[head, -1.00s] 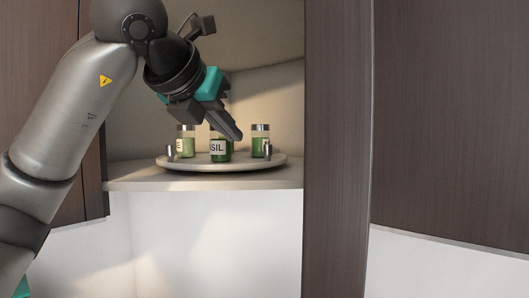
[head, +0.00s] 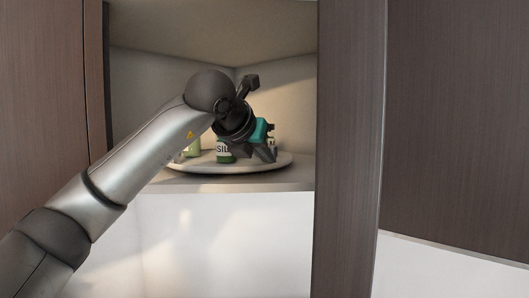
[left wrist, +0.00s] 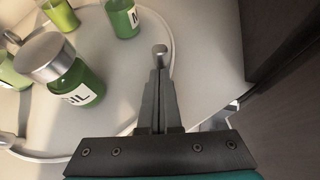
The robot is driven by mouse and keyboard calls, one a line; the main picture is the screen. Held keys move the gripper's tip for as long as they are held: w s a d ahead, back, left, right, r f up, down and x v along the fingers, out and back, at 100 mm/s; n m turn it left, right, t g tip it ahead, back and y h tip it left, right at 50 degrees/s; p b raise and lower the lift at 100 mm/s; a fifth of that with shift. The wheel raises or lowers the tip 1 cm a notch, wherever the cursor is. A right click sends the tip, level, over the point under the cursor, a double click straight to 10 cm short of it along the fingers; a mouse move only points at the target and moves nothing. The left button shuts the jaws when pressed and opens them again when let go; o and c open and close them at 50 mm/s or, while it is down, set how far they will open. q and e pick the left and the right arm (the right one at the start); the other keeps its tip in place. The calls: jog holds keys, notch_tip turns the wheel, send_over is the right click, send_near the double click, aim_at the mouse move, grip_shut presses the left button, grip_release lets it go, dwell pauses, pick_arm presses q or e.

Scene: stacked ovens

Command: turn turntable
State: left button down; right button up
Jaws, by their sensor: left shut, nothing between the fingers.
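The turntable (head: 205,164) is a round pale plate on the cabinet shelf, with small metal posts near its rim. A green-filled jar (head: 224,156) with a partly visible "SIL" label stands on it; it also shows in the left wrist view (left wrist: 72,82). My left gripper (head: 266,157) is shut and empty, low over the turntable's right front part. In the left wrist view, its fingertips (left wrist: 160,72) are right beside a rounded metal post (left wrist: 160,51) near the rim; I cannot tell whether they touch. My arm hides part of the plate. My right gripper is out of view.
Other green jars (left wrist: 122,18) stand on the turntable. The shelf (head: 300,174) is enclosed by a dark wooden panel (head: 350,150) close on the right, wood on the left and a pale back wall. A white surface (head: 230,240) lies below the shelf.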

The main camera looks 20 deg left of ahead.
aim_at(286, 161)
pick_arm(q)
jog(key=shift+w+d, duration=0.1)
dwell(0.3)
jog(key=shift+w+d+p, duration=0.3)
jog(key=shift+w+d, duration=0.15)
jog(key=shift+w, duration=0.4)
jog(key=shift+w+d+p, duration=0.3)
jog(key=shift+w+d, duration=0.15)
jog(key=shift+w, duration=0.35)
jog(key=shift+w+d+p, duration=0.2)
jog(key=shift+w+p, duration=0.1)
jog(key=shift+w, duration=0.35)
jog(key=shift+w+d+p, duration=0.15)
jog(key=shift+w+p, duration=0.15)
jog(key=shift+w, duration=0.35)
jog(key=shift+w+d+p, duration=0.1)
jog(key=shift+w+p, duration=0.7)
jog(key=shift+w, duration=0.55)
jog(key=w+p, duration=0.3)
jog(key=w, duration=0.1)
jog(key=shift+r, duration=0.1)
jog(key=shift+w+a+n+y+p, duration=0.25)
jog(key=shift+w+n+y+p, duration=0.25)
jog(key=shift+w, duration=0.1)
jog(key=shift+w+a+n+y+p, duration=0.25)
jog(key=shift+w+n+y+p, duration=0.25)
jog(key=shift+w, duration=0.1)
jog(key=shift+w+a+n+y+p, duration=0.35)
jog(key=shift+w+n+y+p, duration=0.15)
jog(key=shift+w+p, duration=0.1)
